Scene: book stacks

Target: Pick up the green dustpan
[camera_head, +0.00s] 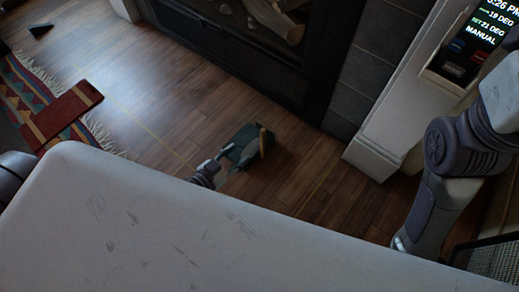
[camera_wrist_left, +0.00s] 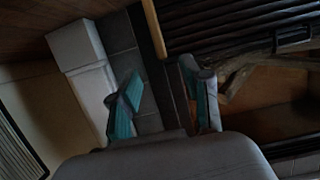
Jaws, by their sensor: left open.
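The green dustpan (camera_head: 243,144) lies on the wood floor in front of the fireplace, with a tan strip along its right side. My left gripper (camera_head: 222,158) is low beside its left end, partly hidden behind my white body. I cannot tell whether it touches the dustpan. In the left wrist view the two teal-padded fingers of my left gripper (camera_wrist_left: 160,88) are spread apart, and I see nothing held between them. I cannot make out the dustpan there. My right arm comes down at the right, with its gripper hidden.
A fireplace with logs (camera_head: 278,18) stands behind, with a dark tiled edge and a white pillar (camera_head: 372,157) at the right. A patterned rug (camera_head: 40,95) with a red-brown flat object (camera_head: 62,116) lies at the left. The floor (camera_head: 150,90) between rug and dustpan is clear.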

